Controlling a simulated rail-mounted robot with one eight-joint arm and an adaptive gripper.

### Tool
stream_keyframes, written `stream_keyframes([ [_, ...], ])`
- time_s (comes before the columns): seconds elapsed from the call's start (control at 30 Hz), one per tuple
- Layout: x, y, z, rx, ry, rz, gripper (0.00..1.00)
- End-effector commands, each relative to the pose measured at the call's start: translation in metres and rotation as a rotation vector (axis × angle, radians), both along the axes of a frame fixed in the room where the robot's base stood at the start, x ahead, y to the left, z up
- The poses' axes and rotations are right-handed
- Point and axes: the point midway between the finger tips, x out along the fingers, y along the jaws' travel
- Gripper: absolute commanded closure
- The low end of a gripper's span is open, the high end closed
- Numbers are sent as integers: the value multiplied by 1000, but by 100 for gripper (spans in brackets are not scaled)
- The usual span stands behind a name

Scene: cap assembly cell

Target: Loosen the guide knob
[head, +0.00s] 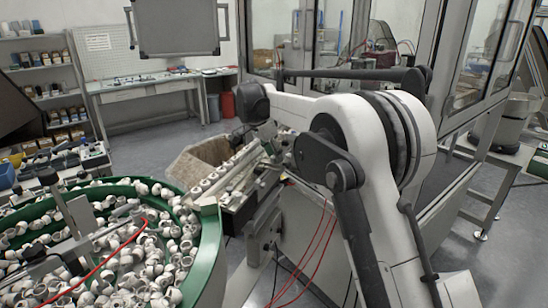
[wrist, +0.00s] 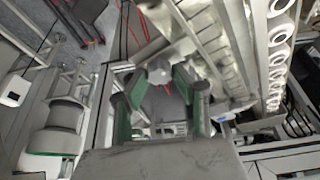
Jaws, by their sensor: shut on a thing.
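The guide knob (wrist: 159,71) is a small pale grey, faceted knob near the upper middle of the wrist view. My gripper (wrist: 159,80) has green-padded fingers on either side of it and is shut on it. The guide rails (wrist: 215,45) run diagonally beside the knob, with a row of white caps (wrist: 278,60) along the right. In the head view the caps' track (head: 228,172) leads away from the green feeder bowl.
The green feeder bowl (head: 208,245), full of white caps, stands at the lower left. A cardboard box (head: 190,165) is behind the track. Red hoses (head: 318,245) hang beneath my arm. A glazed machine enclosure (head: 455,150) stands to the right. Open floor lies at the back left.

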Motion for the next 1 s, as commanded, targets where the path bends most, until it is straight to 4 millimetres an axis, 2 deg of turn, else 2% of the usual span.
stream_keyframes([
  [0.23, 0, 0, 0, 1, -1, 65, 100],
  [0.67, 0, 0, 0, 1, 0, 75, 100],
  [0.7, 0, 0, 0, 1, 0, 75, 68],
  [0.8, 0, 0, 0, 0, -1, 74, 55],
  [1.0, 0, 0, 0, 2, -1, 74, 55],
])
